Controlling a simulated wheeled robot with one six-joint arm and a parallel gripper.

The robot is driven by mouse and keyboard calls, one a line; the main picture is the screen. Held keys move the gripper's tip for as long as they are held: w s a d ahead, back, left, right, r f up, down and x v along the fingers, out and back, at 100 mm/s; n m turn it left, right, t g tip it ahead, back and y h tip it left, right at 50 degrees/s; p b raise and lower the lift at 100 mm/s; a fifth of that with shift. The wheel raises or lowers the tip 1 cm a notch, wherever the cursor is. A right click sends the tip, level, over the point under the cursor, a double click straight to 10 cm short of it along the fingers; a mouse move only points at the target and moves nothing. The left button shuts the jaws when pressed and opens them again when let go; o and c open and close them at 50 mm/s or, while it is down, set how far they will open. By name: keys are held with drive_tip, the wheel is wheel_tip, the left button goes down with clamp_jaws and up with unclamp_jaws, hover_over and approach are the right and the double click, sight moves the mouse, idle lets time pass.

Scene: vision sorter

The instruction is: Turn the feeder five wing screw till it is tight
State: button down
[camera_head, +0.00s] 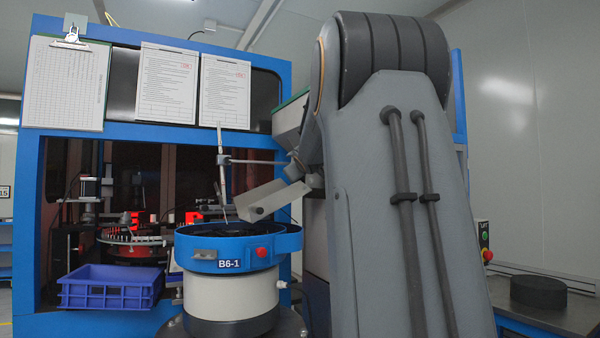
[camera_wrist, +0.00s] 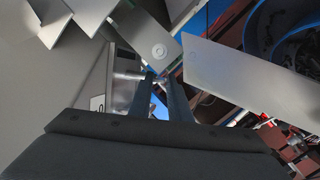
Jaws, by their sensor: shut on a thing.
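In the wrist view my gripper (camera_wrist: 162,79) reaches up with its two dark fingers close together. The fingertips are shut on a small metal part at the feeder's bracket, taken as the wing screw (camera_wrist: 161,75); it is mostly hidden between them, so its turn angle cannot be told. A metal plate with a round bolt head (camera_wrist: 159,51) sits just beyond the tips. In the head view the feeder's blue bowl (camera_head: 205,266), labelled B6-1, stands on a white drum, with a tilted metal chute (camera_head: 270,199) above it. My arm hides the gripper there.
A bare metal plate (camera_wrist: 255,82) lies close to the right of the fingers, with the blue bowl rim (camera_wrist: 255,30) beyond it. A purple crate (camera_head: 110,287) stands left of the feeder. A vertical rod (camera_head: 221,150) with a cross bar rises above the bowl.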

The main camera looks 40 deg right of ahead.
drive_tip(key=c, duration=1.7)
unclamp_jaws()
drive_tip(key=shift+o, duration=0.2)
drive_tip(key=shift+s, duration=0.1)
drive_tip(key=v, duration=0.7)
drive_tip(key=shift+s+a, duration=0.2)
drive_tip(key=shift+s, duration=0.05)
